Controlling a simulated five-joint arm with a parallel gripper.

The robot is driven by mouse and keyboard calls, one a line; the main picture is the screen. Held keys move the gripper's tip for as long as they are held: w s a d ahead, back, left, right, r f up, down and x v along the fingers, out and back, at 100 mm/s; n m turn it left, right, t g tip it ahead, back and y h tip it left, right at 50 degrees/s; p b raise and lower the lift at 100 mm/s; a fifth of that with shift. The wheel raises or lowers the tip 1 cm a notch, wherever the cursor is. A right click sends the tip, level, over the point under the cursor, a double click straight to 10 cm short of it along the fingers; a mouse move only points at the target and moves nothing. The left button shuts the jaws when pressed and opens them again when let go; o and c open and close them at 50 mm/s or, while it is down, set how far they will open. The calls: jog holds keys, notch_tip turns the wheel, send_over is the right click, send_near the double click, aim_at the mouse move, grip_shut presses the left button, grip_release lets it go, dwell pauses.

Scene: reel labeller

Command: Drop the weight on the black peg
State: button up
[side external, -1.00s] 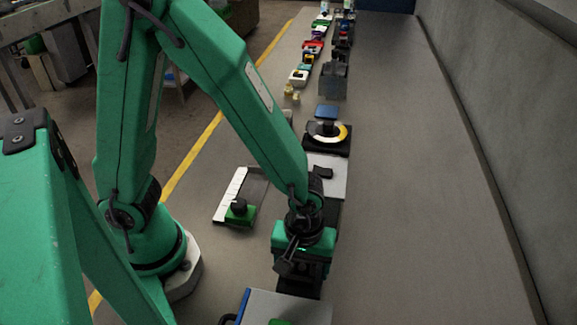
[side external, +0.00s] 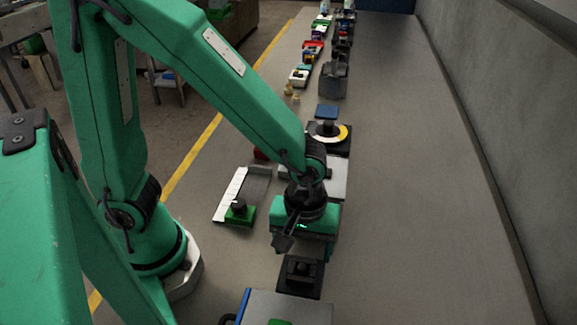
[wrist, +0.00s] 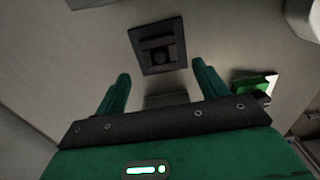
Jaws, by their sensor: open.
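A dark grey block with a round knob on top (side external: 302,270), which looks like the weight, sits on a black square base (side external: 290,290) in front of my gripper. In the wrist view the block (wrist: 160,42) lies within the base's outline, beyond the fingertips. Whether a peg runs through it is hidden. My gripper (side external: 304,250) is raised behind the block and apart from it. In the wrist view its two green fingers (wrist: 161,72) are spread wide with nothing held between them.
A green base with a black knob (side external: 239,212) stands left, beside a white strip (side external: 230,195). A grey box (side external: 285,306) is at the front. The bench to the right is clear.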

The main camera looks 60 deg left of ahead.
notch_tip(320, 180, up, 6)
dwell(0.4)
dwell(0.5)
jog(key=s+a+r+m+t, duration=0.1)
jog(key=a+r+m, duration=0.3)
jog(key=a, duration=0.4)
jog(key=a+r+m+t, duration=0.4)
jog(key=a+r+m, duration=0.1)
jog(key=a, duration=0.4)
jog(key=shift+s+r+t, duration=0.3)
jog(key=shift+s+r, duration=0.05)
jog(key=shift+r, duration=0.55)
